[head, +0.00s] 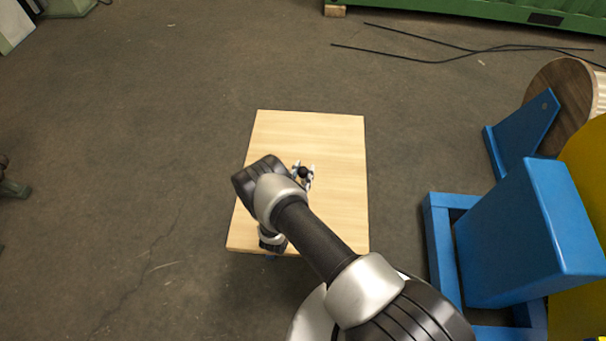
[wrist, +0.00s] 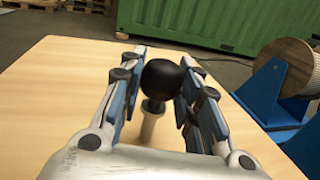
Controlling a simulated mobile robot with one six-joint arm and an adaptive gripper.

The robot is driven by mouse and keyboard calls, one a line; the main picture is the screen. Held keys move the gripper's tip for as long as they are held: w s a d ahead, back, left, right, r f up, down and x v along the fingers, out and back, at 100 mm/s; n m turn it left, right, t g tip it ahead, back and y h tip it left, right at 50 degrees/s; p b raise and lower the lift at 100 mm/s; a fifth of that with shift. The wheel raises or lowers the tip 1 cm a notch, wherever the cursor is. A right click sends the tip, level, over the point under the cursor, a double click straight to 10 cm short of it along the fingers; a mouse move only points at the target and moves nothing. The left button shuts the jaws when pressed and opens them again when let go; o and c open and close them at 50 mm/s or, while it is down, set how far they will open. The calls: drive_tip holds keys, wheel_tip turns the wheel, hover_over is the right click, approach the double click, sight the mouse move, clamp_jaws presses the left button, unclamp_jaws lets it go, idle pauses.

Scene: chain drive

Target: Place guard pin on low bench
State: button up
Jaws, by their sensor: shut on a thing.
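The guard pin (wrist: 158,82) has a round black knob on a metal shank. In the wrist view it sits between the two fingers of my gripper (wrist: 160,84), which is shut on the knob. The shank (wrist: 151,118) points down toward the wooden top of the low bench (wrist: 60,75). I cannot tell whether its lower end touches the wood. In the head view my gripper (head: 304,173) is over the middle of the bench (head: 310,130), and the black knob (head: 303,172) shows between the fingers. My arm covers the bench's near right part.
A blue stand (head: 530,230) with a yellow part (head: 585,170) is to the right of the bench. A wooden cable reel (head: 560,90) is behind it. Black cables (head: 430,55) lie on the floor near a green container (head: 480,12). The bench top is otherwise clear.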

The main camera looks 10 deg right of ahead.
drive_tip(key=shift+f, duration=0.1)
drive_tip(key=o, duration=1.1)
